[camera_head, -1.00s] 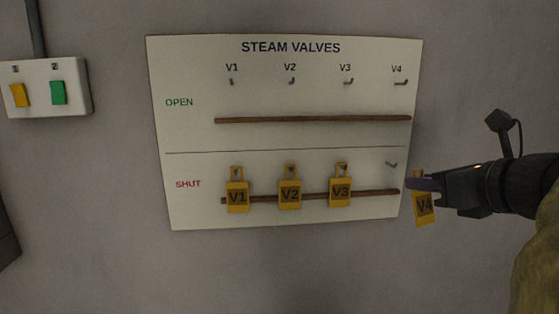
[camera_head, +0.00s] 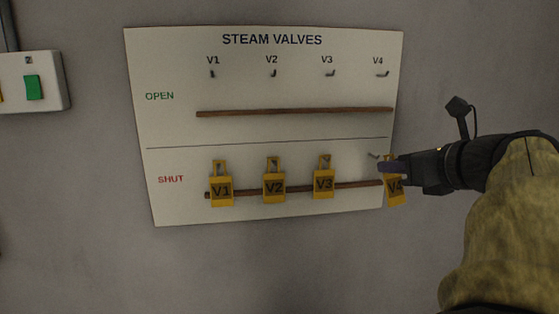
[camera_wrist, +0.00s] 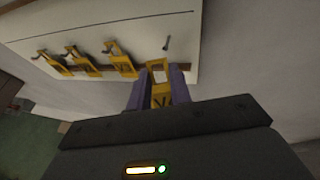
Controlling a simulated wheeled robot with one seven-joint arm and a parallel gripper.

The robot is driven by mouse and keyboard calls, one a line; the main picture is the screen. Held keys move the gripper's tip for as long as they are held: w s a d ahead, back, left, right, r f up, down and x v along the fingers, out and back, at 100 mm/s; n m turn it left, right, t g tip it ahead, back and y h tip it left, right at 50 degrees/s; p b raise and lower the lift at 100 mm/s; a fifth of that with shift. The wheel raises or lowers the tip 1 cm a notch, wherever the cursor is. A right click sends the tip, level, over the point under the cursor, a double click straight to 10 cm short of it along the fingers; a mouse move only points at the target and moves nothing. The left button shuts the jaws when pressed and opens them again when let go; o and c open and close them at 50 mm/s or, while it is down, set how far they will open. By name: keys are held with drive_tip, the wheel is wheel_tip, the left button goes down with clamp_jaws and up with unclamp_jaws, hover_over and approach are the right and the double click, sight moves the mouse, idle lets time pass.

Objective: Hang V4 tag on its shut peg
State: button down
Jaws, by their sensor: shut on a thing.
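The yellow V4 tag (camera_head: 395,191) is in my gripper (camera_head: 386,168), at the right edge of the white STEAM VALVES board (camera_head: 180,130). In the wrist view the V4 tag (camera_wrist: 161,92) sits between the two purple fingers of my gripper (camera_wrist: 159,88), with its looped top pointing at the board. The bare V4 shut peg (camera_head: 374,155) is just left of and above the fingertips. The peg also shows in the wrist view (camera_wrist: 167,43), beyond the tag's loop and apart from it. The V4 open peg (camera_head: 382,74) is bare.
Yellow tags V1 (camera_head: 221,189), V2 (camera_head: 274,185) and V3 (camera_head: 324,182) hang on the SHUT row, over the lower brown rail (camera_head: 352,184). The upper rail (camera_head: 290,112) is clear. A switch box with a green switch (camera_head: 33,87) is on the wall at left.

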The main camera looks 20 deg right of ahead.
drive_tip(key=shift+w+d+f, duration=0.1)
drive_tip(key=shift+w+d, duration=0.1)
drive_tip(key=shift+w, duration=0.5)
drive_tip(key=shift+w+d+f, duration=0.1)
drive_tip(key=shift+w+d, duration=0.05)
drive_tip(key=shift+w, duration=0.6)
drive_tip(key=shift+w+d+f, duration=0.1)
drive_tip(key=shift+w+d, duration=0.1)
drive_tip(key=shift+w, duration=0.5)
drive_tip(key=shift+w+d+f, duration=0.15)
drive_tip(key=shift+w+f, duration=0.25)
drive_tip(key=shift+w, duration=0.3)
drive_tip(key=c, duration=1.2)
unclamp_jaws()
drive_tip(key=shift+s, duration=0.1)
drive_tip(key=b+v, duration=0.3)
drive_tip(key=v, duration=1.4)
drive_tip(key=shift+s+r+b, duration=0.1)
drive_tip(key=shift+s+b, duration=0.05)
drive_tip(key=shift+b, duration=0.15)
